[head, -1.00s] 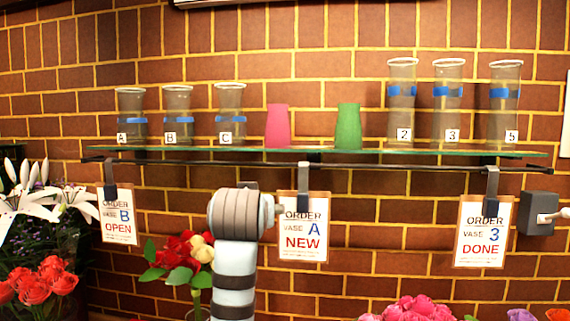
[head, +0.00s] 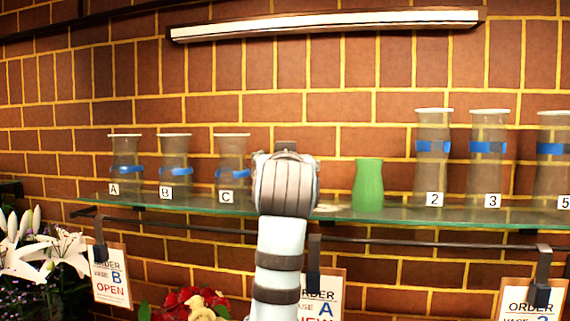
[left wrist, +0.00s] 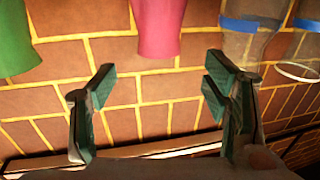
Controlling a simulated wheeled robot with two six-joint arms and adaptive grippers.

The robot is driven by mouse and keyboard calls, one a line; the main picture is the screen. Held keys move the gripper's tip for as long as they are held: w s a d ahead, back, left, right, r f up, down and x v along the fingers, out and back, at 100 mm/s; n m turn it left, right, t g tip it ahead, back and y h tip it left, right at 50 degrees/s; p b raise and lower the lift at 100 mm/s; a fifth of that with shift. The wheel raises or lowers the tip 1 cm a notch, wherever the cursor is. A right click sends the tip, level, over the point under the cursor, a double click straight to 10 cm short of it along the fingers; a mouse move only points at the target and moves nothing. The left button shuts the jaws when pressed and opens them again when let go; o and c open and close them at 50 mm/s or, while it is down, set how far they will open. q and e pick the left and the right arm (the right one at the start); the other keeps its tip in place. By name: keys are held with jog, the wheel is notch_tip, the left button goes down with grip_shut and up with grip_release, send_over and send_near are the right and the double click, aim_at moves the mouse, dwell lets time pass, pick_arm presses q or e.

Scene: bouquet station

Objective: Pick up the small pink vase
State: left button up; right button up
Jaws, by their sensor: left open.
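The small pink vase (left wrist: 157,28) shows at the top middle of the left wrist view, which appears upside down. In the head view it is hidden behind my left arm's wrist. My left gripper (left wrist: 160,86) is open and empty, its dark green finger pads spread wide. The vase lies beyond the fingertips, roughly centred between them and apart from them. In the head view the gripper's fingers are hidden by the wrist. My right gripper is not in view.
A green vase (head: 368,186) stands on the glass shelf (head: 420,213), right of my wrist. Glass vase C (head: 232,160) stands close on the left; several other labelled glass vases line the shelf. Order cards, including B (head: 110,276), hang below. A lamp (head: 325,24) is above.

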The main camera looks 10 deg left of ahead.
pick_arm(q)
jog(key=w+p, duration=0.2)
jog(key=w, duration=0.1)
jog(key=w+p, duration=0.1)
jog(key=p, duration=0.1)
jog(key=shift+w+a+f, duration=0.15)
jog(key=shift+w+a, duration=0.1)
jog(key=shift+a, duration=0.15)
jog(key=w+p, duration=0.2)
jog(key=w, duration=0.1)
jog(key=shift+w+a+f, duration=0.1)
jog(key=shift+w+a, duration=0.2)
jog(key=shift+a, duration=0.05)
jog(key=shift+w+a+f, duration=0.1)
jog(key=shift+w+f, duration=0.15)
jog(key=shift+w, duration=0.05)
grip_shut()
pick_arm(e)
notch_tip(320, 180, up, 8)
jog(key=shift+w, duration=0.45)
